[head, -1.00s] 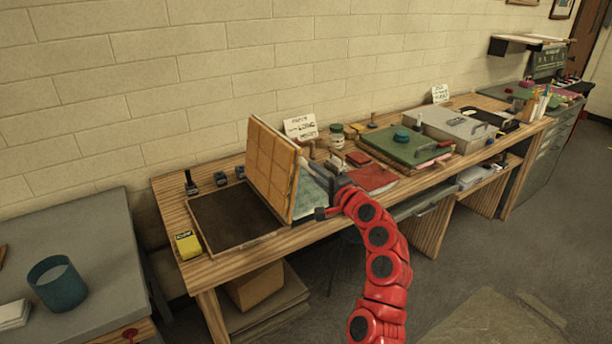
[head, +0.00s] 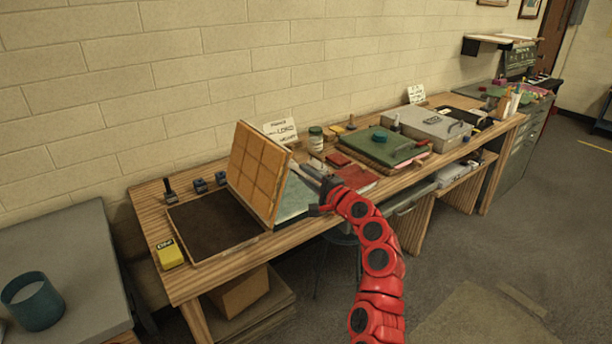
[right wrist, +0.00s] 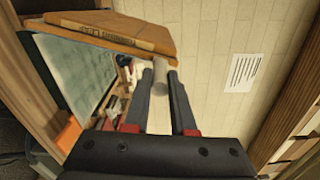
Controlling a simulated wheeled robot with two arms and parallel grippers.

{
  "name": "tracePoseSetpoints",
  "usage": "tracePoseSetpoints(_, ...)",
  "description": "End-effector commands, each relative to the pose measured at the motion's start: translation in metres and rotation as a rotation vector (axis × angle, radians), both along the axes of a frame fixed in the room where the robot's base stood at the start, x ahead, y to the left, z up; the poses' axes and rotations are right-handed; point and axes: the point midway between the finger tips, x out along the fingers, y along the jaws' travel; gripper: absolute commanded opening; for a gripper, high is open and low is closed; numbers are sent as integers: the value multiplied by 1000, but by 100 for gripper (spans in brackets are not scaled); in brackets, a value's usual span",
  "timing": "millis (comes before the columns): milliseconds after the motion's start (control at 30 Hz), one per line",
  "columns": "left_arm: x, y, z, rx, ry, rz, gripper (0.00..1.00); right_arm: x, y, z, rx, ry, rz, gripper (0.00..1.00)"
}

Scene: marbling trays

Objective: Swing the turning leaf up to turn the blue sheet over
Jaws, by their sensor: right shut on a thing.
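My right gripper (head: 325,197) is at the leaf's right side. In the right wrist view it (right wrist: 162,88) is shut on a grey rod-like handle (right wrist: 160,74) at the leaf's edge. My left gripper is out of view.
A yellow box (head: 170,254) and several dark stamps stand around the bed. Right of the sheet are a red book (head: 356,178), a jar (head: 315,139), a green board (head: 385,146) and a grey case (head: 432,124). A blue cup (head: 34,302) stands on the left table.

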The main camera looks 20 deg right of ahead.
Motion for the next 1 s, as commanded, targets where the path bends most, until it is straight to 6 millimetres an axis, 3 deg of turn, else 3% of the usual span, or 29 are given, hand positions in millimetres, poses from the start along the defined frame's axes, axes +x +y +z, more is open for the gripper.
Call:
tracePoseSetpoints(67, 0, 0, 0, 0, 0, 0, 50, 0, 0, -1, -1, 1, -1, 0)
tracePoseSetpoints(100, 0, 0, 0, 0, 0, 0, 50, 0, 0, -1, -1, 1, -1, 25)
tracePoseSetpoints(267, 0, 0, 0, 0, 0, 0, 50, 0, 0, 0, -1, 1, 0, 53)
tracePoseSetpoints(667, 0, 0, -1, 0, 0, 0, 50, -4, -1, 0, 0, 0, 1, 53)
tracePoseSetpoints(1000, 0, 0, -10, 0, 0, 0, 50, -50, -15, -1, 2, -3, 1, 53)
